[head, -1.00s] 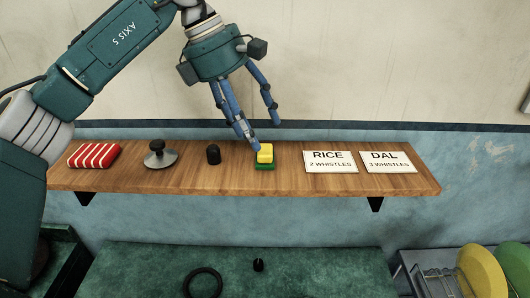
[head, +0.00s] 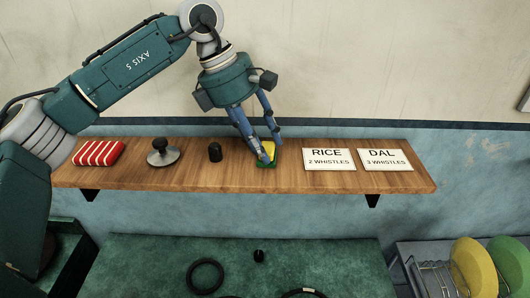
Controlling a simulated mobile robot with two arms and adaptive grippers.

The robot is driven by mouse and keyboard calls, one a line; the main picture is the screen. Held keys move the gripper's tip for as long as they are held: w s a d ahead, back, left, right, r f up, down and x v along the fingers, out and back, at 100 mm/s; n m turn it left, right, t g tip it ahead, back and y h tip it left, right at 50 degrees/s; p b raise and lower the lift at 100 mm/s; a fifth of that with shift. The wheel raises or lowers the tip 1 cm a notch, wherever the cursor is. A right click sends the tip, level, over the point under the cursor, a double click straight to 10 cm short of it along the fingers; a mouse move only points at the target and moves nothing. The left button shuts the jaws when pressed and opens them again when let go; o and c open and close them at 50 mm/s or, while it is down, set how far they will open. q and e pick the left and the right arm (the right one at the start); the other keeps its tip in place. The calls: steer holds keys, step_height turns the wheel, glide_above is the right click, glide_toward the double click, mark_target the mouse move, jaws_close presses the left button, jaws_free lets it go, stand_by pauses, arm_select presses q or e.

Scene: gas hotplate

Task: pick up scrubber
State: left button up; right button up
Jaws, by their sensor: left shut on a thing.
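The scrubber (head: 269,149), yellow on top with a green base, sits on the wooden shelf near its middle. My left gripper (head: 269,156) reaches down from above with its blue fingers around the scrubber. The fingers are shut on it and hide part of its yellow top. The green base appears to be still at the shelf surface. My right gripper is not in view.
On the wooden shelf (head: 230,178) stand a black cylinder (head: 215,152), a metal knobbed weight (head: 162,153) and a red-striped cloth (head: 98,153). Cards for rice (head: 329,160) and dal (head: 385,160) lie to the right. A plate rack (head: 432,277) is lower right.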

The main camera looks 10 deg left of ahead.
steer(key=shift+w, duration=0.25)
